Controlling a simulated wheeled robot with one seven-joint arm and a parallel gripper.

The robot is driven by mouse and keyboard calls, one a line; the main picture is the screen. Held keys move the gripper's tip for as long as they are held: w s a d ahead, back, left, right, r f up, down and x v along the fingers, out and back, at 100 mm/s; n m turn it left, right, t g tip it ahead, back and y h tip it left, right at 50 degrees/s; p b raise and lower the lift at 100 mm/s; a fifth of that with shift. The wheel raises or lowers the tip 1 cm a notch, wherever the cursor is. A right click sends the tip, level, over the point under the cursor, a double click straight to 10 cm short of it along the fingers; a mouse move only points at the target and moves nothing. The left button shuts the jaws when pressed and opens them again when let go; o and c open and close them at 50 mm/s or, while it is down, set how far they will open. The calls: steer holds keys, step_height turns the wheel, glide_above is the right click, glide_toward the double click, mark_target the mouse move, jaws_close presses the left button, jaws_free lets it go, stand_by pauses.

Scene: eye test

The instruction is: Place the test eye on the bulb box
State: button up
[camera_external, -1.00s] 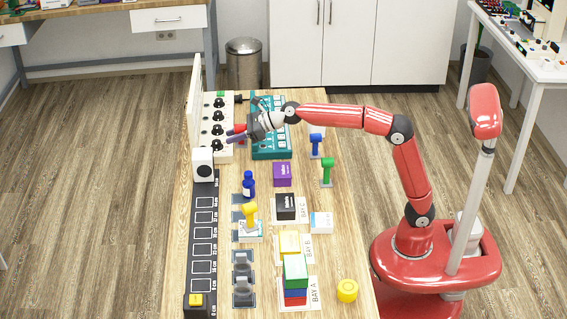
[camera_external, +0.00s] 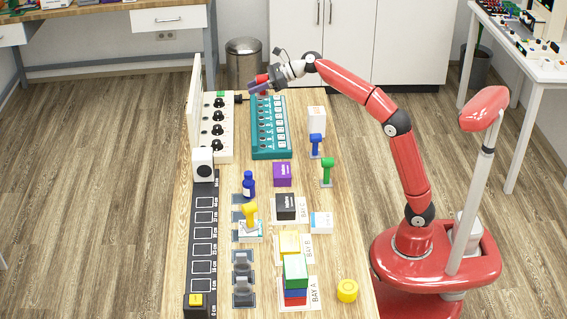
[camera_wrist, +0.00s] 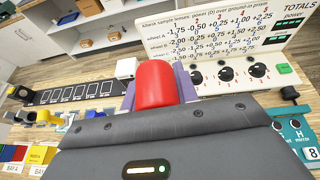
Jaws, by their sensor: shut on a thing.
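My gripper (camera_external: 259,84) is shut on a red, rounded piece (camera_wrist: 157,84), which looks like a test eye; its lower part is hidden. In the external view the red piece (camera_external: 262,78) is high over the far end of the bench, by the teal panel. Similar blue (camera_external: 316,140), green (camera_external: 327,164) and yellow (camera_external: 250,211) heads stand on posts. I cannot read which box is the bulb box.
A teal panel (camera_external: 270,152), a white knob panel (camera_external: 218,150) and an upright chart board (camera_wrist: 215,35) occupy the far end. A black scale track (camera_external: 203,265) runs along the left.

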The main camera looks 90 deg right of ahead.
steer(key=s+d+r+n+y, duration=0.1)
steer(key=s+d+r, duration=0.1)
steer(key=s+d, duration=0.3)
steer(key=s+d+r+n+y, duration=0.1)
steer(key=s+d+r, duration=0.15)
steer(key=s, duration=0.35)
step_height(320, 180, up, 3)
steer(key=n+y, duration=0.2)
glide_above(312, 112)
steer(key=shift+g, duration=0.4)
step_height(312, 112, down, 20)
steer(key=b, duration=0.6)
steer(key=shift+d, duration=0.1)
steer(key=shift+f, duration=0.15)
steer(key=o, duration=1.1)
